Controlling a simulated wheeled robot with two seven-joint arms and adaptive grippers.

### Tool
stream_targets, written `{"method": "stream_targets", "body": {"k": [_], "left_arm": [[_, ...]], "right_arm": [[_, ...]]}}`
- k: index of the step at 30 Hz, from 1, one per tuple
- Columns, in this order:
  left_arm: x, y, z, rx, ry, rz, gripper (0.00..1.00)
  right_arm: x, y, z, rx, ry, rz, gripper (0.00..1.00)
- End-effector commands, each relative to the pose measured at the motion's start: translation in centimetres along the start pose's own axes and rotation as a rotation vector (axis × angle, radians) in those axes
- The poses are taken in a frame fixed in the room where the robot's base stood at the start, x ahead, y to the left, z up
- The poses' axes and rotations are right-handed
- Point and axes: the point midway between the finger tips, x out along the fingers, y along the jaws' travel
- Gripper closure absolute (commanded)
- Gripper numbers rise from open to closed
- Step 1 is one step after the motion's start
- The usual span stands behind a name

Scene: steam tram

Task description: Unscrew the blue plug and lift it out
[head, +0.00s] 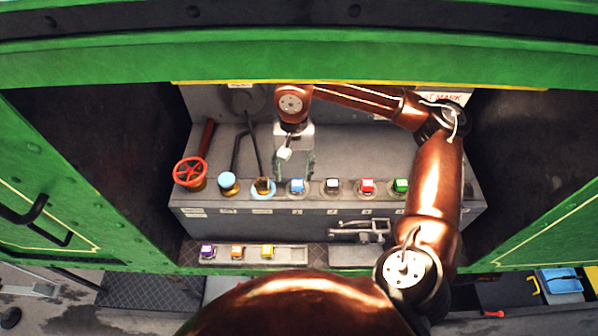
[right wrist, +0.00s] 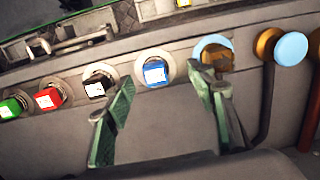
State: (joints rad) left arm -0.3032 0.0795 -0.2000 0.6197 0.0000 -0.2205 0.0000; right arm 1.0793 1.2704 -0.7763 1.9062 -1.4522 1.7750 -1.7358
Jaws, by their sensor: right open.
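The blue plug (head: 297,187) sits in its round socket on the grey bench, in a row with other plugs. In the right wrist view the blue plug (right wrist: 155,72) shows a white-and-blue face between and beyond my fingertips. My right gripper (head: 294,168) is over the bench just behind the blue plug. In the right wrist view my right gripper (right wrist: 165,88) has its two green-padded fingers spread wide, with nothing between them. The fingers do not appear to touch the plug. My left gripper is not in view.
Black (head: 333,186), red (head: 367,187) and green (head: 401,186) plugs stand right of the blue one. An open brass fitting (head: 264,187), a blue-capped fitting (head: 228,182) and a red handwheel (head: 189,172) are left. Purple, orange and yellow plugs rest on a lower tray (head: 290,254).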

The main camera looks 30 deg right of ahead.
Motion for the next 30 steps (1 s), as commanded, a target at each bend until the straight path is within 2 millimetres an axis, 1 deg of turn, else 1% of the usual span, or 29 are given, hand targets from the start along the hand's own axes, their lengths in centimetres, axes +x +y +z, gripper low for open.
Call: {"method": "stream_targets", "body": {"k": [1, 3, 5, 8, 15, 21, 25, 30], "left_arm": [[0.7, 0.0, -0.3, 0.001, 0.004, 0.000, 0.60], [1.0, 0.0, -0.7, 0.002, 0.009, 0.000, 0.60], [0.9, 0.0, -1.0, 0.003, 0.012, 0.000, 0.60], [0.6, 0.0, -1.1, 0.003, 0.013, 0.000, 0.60], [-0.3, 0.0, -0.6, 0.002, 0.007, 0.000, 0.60], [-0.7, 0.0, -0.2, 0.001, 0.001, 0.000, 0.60], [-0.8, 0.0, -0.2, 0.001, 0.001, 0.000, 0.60], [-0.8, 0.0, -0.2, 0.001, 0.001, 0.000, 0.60]], "right_arm": [[0.3, 0.1, -0.3, 0.005, 0.023, 0.006, 0.49], [0.4, 0.3, -0.7, 0.013, 0.046, 0.013, 0.49], [0.5, 0.3, -0.8, 0.016, 0.054, 0.017, 0.49], [1.3, 0.4, -0.9, 0.018, 0.055, 0.020, 0.49], [4.9, 0.5, -1.0, 0.018, 0.052, 0.020, 0.49], [7.1, 0.5, -1.2, 0.018, 0.054, 0.018, 0.49], [7.8, 0.5, -1.2, 0.018, 0.054, 0.018, 0.49], [8.0, 0.5, -1.2, 0.018, 0.055, 0.017, 0.49]]}}
